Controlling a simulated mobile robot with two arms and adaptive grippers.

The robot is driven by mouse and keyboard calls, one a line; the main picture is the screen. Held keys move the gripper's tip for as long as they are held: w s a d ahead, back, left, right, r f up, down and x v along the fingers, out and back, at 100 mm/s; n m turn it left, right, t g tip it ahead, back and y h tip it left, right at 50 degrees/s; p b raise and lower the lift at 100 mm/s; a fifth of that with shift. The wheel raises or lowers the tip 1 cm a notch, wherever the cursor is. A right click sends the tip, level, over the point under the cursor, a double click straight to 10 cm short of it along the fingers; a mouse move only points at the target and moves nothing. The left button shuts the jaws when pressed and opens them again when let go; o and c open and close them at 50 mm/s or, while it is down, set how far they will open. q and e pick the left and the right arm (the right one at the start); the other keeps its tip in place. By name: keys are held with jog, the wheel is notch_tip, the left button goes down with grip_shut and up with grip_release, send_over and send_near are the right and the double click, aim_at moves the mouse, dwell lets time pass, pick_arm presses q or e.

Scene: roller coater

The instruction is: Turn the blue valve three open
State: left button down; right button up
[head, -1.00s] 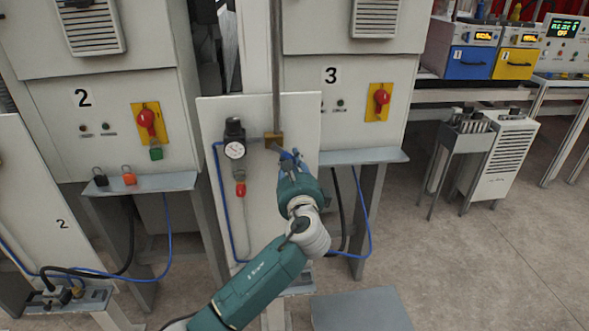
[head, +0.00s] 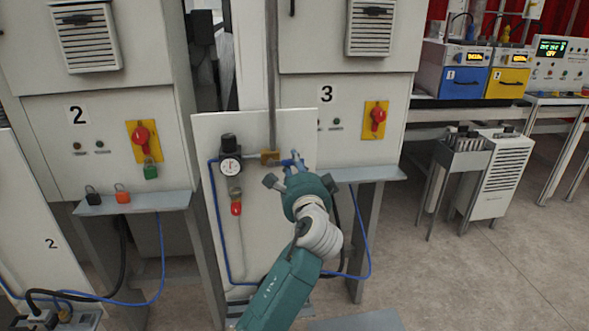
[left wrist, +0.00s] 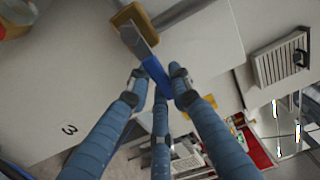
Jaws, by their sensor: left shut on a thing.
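The blue valve is a brass body (head: 269,158) on a vertical pipe on panel 3, with a blue lever handle (head: 286,162) pointing right, almost level. In the left wrist view the brass body (left wrist: 133,14) is at the top and the blue handle (left wrist: 154,74) runs down between my fingers. My left gripper (head: 297,168) is shut on the blue handle, in front of the panel. It also shows in the left wrist view (left wrist: 158,78), with fingers on both sides of the handle. In the head view, the gripper hides part of the handle's outer end. My right gripper is not in view.
A pressure gauge (head: 230,167) and a red-handled valve (head: 236,208) sit on the panel left of the blue valve. A grey shelf (head: 365,174) juts out to the right. Blue hose runs along the panel. Open floor (head: 450,270) lies to the right.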

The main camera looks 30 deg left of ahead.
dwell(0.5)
pick_arm(q)
jog(key=c, duration=1.5)
grip_release()
jog(key=shift+r, duration=0.1)
jog(key=shift+s, duration=0.1)
jog(key=v, duration=1.1)
jog(key=shift+s+d, duration=0.25)
jog(key=shift+s, duration=0.05)
